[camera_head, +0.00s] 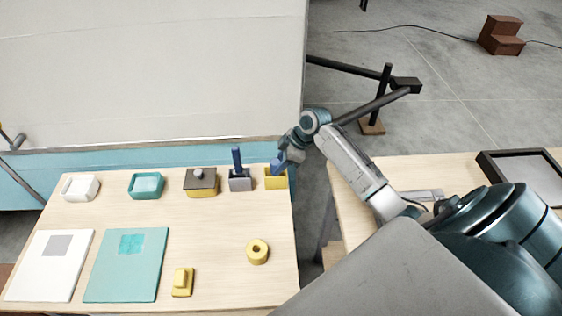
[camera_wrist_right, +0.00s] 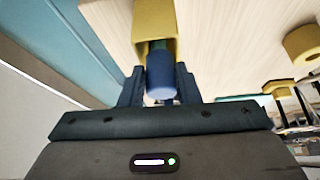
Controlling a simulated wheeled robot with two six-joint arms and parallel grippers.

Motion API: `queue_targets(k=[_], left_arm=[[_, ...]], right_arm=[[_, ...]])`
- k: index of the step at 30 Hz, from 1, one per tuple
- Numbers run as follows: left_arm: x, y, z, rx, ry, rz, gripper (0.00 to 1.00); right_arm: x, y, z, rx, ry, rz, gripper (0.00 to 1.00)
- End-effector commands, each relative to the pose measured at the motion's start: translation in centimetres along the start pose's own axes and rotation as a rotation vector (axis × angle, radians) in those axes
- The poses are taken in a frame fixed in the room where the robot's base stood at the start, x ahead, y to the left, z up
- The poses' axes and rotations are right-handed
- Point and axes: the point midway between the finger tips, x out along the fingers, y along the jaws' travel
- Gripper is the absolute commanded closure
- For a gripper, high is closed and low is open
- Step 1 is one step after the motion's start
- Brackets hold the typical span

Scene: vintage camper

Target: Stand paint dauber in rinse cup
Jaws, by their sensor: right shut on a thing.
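The rinse cup seems to be the yellow square cup (camera_head: 275,183) at the back right corner of the wooden table. My right gripper (camera_head: 282,164) is at its upper right side. In the right wrist view the gripper (camera_wrist_right: 158,92) is shut on a blue cylinder, the paint dauber's handle (camera_wrist_right: 160,80). The dauber's far end meets the open mouth of the yellow cup (camera_wrist_right: 154,17). How deep it reaches is hidden. My left gripper is not in view.
A grey block with an upright blue peg (camera_head: 240,184) stands close left of the yellow cup. Left of it are a dark-lidded yellow box (camera_head: 201,182), a teal dish (camera_head: 146,186) and a white dish (camera_head: 81,188). A yellow ring (camera_head: 257,259) lies in front.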

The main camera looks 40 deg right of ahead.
Motion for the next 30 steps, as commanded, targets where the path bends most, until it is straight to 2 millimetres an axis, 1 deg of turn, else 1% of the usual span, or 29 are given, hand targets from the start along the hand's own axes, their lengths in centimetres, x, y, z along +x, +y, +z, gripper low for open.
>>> queue_targets(k=[6, 15, 16, 19, 27, 30], left_arm=[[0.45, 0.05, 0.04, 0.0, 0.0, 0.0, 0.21], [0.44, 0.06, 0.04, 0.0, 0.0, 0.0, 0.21], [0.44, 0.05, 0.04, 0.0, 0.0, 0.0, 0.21], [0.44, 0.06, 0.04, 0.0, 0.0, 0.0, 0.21], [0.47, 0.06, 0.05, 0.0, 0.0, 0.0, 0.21], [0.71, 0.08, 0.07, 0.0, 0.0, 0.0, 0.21]], right_arm=[[0.64, 0.0, 0.34, 0.0, 0.0, 0.0, 1.0], [0.66, 0.0, 0.35, -0.001, 0.0, 0.0, 1.0], [0.66, 0.0, 0.35, -0.001, 0.0, 0.0, 0.65], [0.66, 0.0, 0.35, -0.001, 0.0, 0.0, 0.45], [0.63, 0.01, 0.37, -0.001, 0.0, 0.0, 0.45], [0.22, 0.07, 0.43, -0.001, 0.0, 0.002, 0.45]])
